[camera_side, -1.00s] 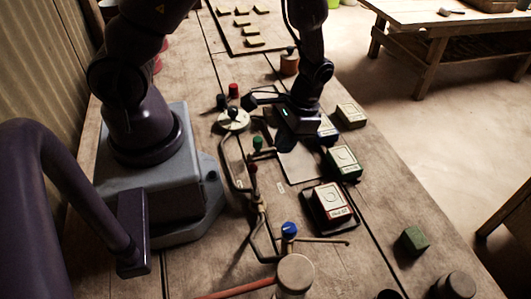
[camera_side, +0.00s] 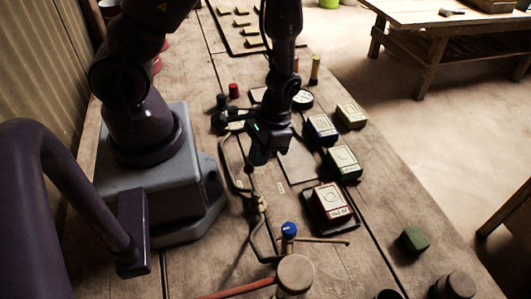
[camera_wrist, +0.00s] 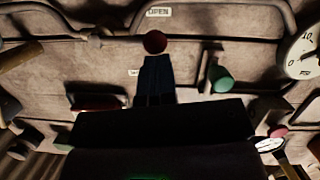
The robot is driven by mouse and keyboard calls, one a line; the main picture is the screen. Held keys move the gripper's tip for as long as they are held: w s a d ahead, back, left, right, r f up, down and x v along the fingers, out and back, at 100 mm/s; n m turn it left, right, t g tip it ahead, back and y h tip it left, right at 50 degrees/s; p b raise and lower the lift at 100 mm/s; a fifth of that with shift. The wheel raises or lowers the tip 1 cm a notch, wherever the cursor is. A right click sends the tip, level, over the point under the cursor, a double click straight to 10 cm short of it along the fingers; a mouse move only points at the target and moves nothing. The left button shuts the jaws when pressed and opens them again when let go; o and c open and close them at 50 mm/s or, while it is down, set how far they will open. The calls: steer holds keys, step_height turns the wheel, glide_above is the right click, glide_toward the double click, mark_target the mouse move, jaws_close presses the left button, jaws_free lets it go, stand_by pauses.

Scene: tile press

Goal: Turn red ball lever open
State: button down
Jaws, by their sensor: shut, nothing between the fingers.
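The red ball lever has a small dark red ball (camera_side: 251,169) on a pipe in the side view, just below my gripper (camera_side: 257,157). In the wrist view the red ball (camera_wrist: 155,42) sits at upper centre, just beyond the tips of my gripper (camera_wrist: 155,62). My gripper's fingers are together and empty, pointing down. I cannot tell whether they touch the ball. An "OPEN" label (camera_wrist: 158,12) lies beyond the ball. A second small label (camera_wrist: 134,72) beside the fingers is partly hidden.
A green ball lever (camera_wrist: 222,78) stands right of my fingers in the wrist view, with a gauge (camera_wrist: 303,55) farther right. A blue ball lever (camera_side: 289,230) stands nearer the side camera. Boxes (camera_side: 331,201) line the right. Dark red (camera_side: 233,90) and dark knobs stand behind.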

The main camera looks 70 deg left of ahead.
steer(key=shift+s+f+n, duration=0.1)
steer(key=shift+s+n, duration=0.2)
steer(key=shift+s, duration=0.1)
steer(key=w, duration=0.1)
steer(key=w+r, duration=0.1)
steer(key=w, duration=0.1)
steer(key=w+a, duration=0.1)
steer(key=w, duration=0.1)
steer(key=shift+r, duration=0.3)
steer(key=s+r+m+t, duration=0.1)
steer(key=r+t, duration=0.3)
steer(key=r, duration=1)
steer(key=s+r+m+t, duration=0.1)
steer(key=s+r+t, duration=0.2)
steer(key=r, duration=1.1)
steer(key=shift+s+d+r+m+t+y, duration=0.2)
steer(key=shift+s+d+m+t+y, duration=0.15)
steer(key=shift+t, duration=0.65)
